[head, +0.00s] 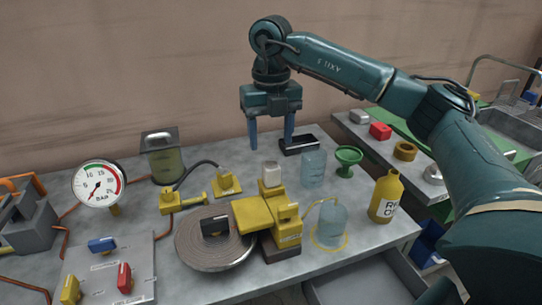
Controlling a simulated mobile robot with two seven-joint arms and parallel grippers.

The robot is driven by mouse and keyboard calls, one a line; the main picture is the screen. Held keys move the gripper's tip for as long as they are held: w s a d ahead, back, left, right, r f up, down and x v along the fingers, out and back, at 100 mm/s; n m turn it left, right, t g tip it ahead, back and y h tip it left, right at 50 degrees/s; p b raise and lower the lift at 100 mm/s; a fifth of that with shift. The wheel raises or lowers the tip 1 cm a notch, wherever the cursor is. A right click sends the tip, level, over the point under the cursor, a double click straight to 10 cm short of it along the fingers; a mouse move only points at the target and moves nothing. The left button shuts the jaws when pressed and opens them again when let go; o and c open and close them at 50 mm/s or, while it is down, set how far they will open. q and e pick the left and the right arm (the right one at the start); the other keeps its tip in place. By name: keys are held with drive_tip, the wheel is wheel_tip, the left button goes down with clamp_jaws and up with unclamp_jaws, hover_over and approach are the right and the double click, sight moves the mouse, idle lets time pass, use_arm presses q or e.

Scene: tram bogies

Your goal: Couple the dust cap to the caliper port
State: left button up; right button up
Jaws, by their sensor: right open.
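The yellow caliper (262,214) sits over the edge of the round grey disc (212,240). A pale block-shaped piece (271,173) stands on top at its back. A thin yellow hose runs from its right side to a clear jar (332,222). I cannot tell which spot is the port. No piece is clearly marked as the dust cap; a small black tray (299,146) lies behind, its contents unclear. My right gripper (271,147) is open and empty, pointing down above the table behind the caliper. My left gripper is not in view.
A clear container (314,168), a green funnel (347,160) and a yellow bottle (385,196) stand on the right. A pressure gauge (98,184) and a valve panel (110,270) are on the left. An open drawer (365,282) juts out at the front.

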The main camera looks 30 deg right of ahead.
drive_tip(key=shift+r, duration=1.75)
